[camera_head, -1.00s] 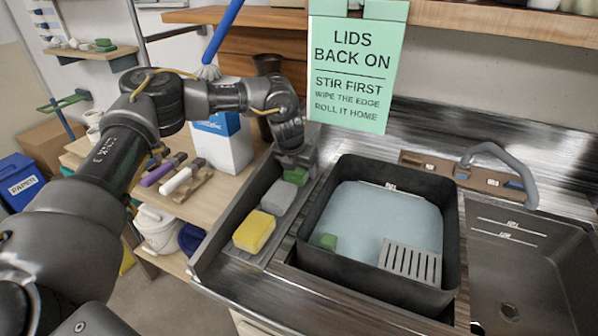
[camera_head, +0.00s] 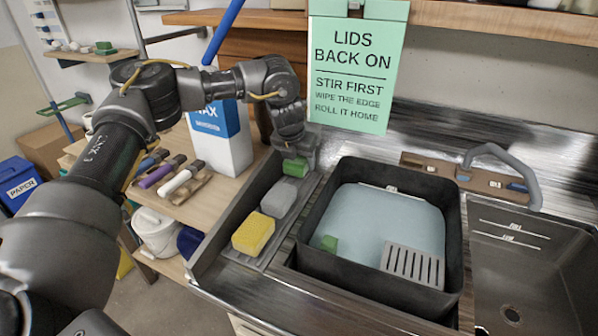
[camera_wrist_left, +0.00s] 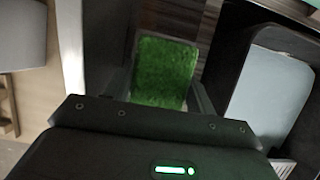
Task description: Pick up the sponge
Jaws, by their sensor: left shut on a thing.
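A green sponge-like block (camera_head: 295,167) is between the fingers of my left gripper (camera_head: 298,160), at the far end of the dark narrow tray (camera_head: 213,252). In the left wrist view the green block (camera_wrist_left: 164,72) fills the gap between the fingers of the left gripper (camera_wrist_left: 160,88), which is shut on it. It appears slightly above the tray floor. A yellow sponge (camera_head: 253,235) and a grey block (camera_head: 279,199) lie in the tray nearer me. My right gripper is not in view.
A green sign (camera_head: 357,70) hangs behind. The sink (camera_head: 520,255) is right.

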